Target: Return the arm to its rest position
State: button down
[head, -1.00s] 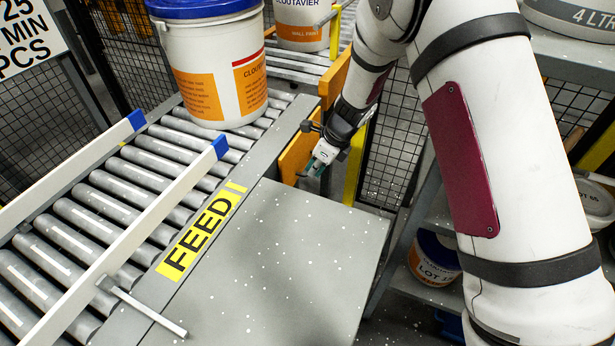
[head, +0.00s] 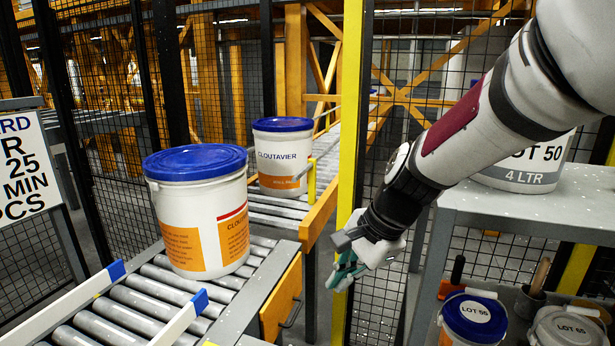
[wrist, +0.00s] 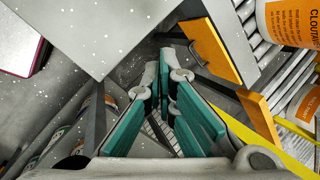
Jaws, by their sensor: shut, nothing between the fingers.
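My gripper (head: 345,277) hangs at the end of my arm in the head view, pointing down and to the left. It is in front of the yellow post, to the right of the feed conveyor, and touches nothing that I can see. In the wrist view, its teal finger pads (wrist: 160,112) are close together with nothing held between them. Below the fingers the wrist view shows the floor and the corner of a grey table top (wrist: 95,30).
A white pail with a blue lid (head: 203,225) stands on the roller conveyor (head: 150,300). Another pail (head: 283,160) stands farther back. An orange plate (head: 281,300) is beside the conveyor. A grey shelf (head: 510,208) with pails is at the right. Mesh fencing stands behind.

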jog(key=s+d+r+n+h+p, duration=0.1)
jog(key=s+d+r+n, duration=0.2)
jog(key=s, duration=0.5)
jog(key=s+d+r+n+t+h+p, duration=0.1)
jog(key=s+d+r+n, duration=0.2)
jog(key=s+d+n, duration=0.2)
jog(key=s+d+r+n+h, duration=0.2)
jog(key=s+d, duration=0.3)
jog(key=s, duration=0.6)
jog(key=shift+s+r+n+t+p, duration=0.15)
jog(key=shift+r+n+t+p, duration=0.25)
jog(key=shift+r+n, duration=0.45)
